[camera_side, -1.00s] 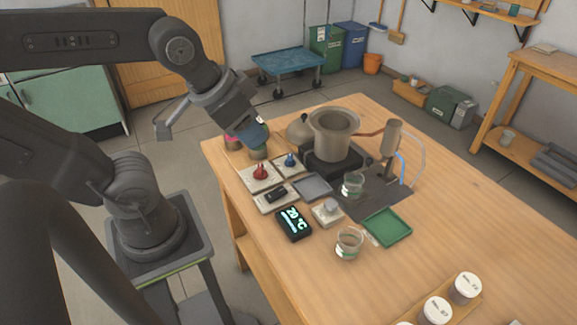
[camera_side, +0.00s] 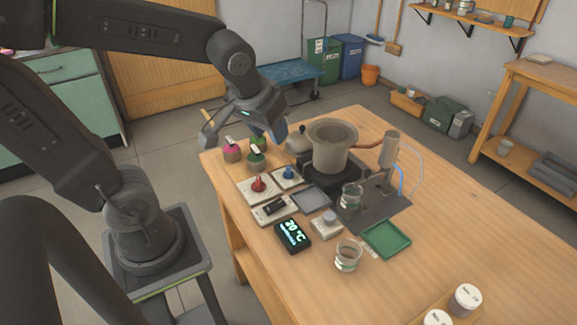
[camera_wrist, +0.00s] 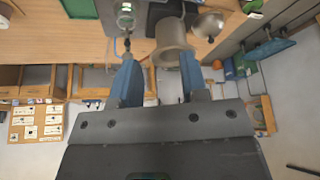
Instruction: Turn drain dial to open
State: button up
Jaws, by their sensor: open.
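A red dial (camera_side: 258,184) on a pale plate and a blue dial (camera_side: 288,173) on another pale plate sit at the table's near left part. A grey knob (camera_side: 329,216) tops a small pale box in front of the pot. I cannot tell from labels which one is the drain dial. My gripper (camera_side: 268,134) is open and empty, above the table's far left corner, behind the dials and apart from them. In the wrist view its two blue fingers (camera_wrist: 158,62) are spread, with the beige pot (camera_wrist: 171,38) beyond them.
The beige pot (camera_side: 332,140) stands on a dark base right of my gripper. Pink-topped (camera_side: 231,151) and green-topped (camera_side: 256,158) jars stand below it. A temperature display (camera_side: 292,235), glass beaker (camera_side: 348,257) and green tray (camera_side: 386,239) lie nearer. The table's right side has free room.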

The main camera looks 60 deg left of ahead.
jog(key=w+a+f+n+g+y, duration=0.1)
jog(key=w+a+f+n, duration=0.3)
jog(key=w+a+f, duration=0.25)
jog(key=n+g+y, duration=0.1)
jog(key=n, duration=0.2)
send_near(288, 166)
jog(key=shift+n, duration=0.3)
jog(key=x, duration=0.9)
jog(key=c, duration=0.5)
jog(key=shift+c, duration=0.2)
jog(key=shift+w+d+m+t+h, duration=0.1)
jog(key=shift+m+t+h, duration=0.2)
jog(key=shift+m, duration=0.85)
jog(key=shift+w+m+t+h, duration=0.15)
jog(key=shift+m+t, duration=0.25)
jog(key=shift+m, duration=0.75)
jog(key=shift+m+h, duration=0.35)
jog(key=shift+m, duration=0.35)
